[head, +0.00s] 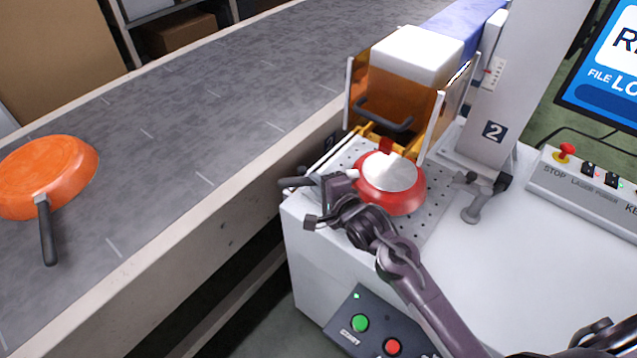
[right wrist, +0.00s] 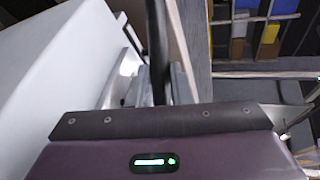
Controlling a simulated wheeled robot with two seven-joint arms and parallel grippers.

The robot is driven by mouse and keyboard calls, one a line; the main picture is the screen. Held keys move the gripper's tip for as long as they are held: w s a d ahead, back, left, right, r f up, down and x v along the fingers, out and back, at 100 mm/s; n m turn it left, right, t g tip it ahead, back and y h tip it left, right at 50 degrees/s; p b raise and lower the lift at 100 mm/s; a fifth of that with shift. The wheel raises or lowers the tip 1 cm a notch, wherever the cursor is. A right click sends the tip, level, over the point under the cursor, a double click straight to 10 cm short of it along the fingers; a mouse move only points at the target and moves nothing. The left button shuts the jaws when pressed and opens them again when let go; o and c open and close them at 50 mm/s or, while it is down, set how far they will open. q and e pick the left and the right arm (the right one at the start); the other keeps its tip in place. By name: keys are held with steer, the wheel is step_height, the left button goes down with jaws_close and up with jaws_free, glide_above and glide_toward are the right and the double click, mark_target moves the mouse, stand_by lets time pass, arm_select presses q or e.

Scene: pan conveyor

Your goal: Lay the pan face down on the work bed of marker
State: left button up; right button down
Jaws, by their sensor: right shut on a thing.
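A red pan (head: 390,196) is face down, its round silver base upward, over the perforated work bed (head: 432,222) of the marker (head: 400,90). Whether it rests flat on the bed or hangs just above it, I cannot tell. Its dark handle (head: 292,183) points left, past the bed's edge. My right gripper (head: 328,190) is shut on this handle, beside the pan's left rim. The dark handle also shows upright in the right wrist view (right wrist: 157,45). The fingers hide part of the handle. My left gripper is not in view.
An orange pan (head: 50,170) lies on the grey conveyor (head: 240,95) at the left. The marker's amber-sided head stands close behind the red pan. A grey clamp-like lever (head: 475,205) is right of the bed. A control box (head: 590,180) stands farther right.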

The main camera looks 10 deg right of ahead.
steer(key=shift+f, duration=0.1)
stand_by(0.4)
steer(key=c, duration=1.2)
jaws_free()
steer(key=shift+c, duration=0.2)
steer(key=shift+f, duration=0.15)
steer(key=v, duration=0.7)
steer(key=shift+s+r, duration=0.25)
steer(key=shift+s, duration=0.2)
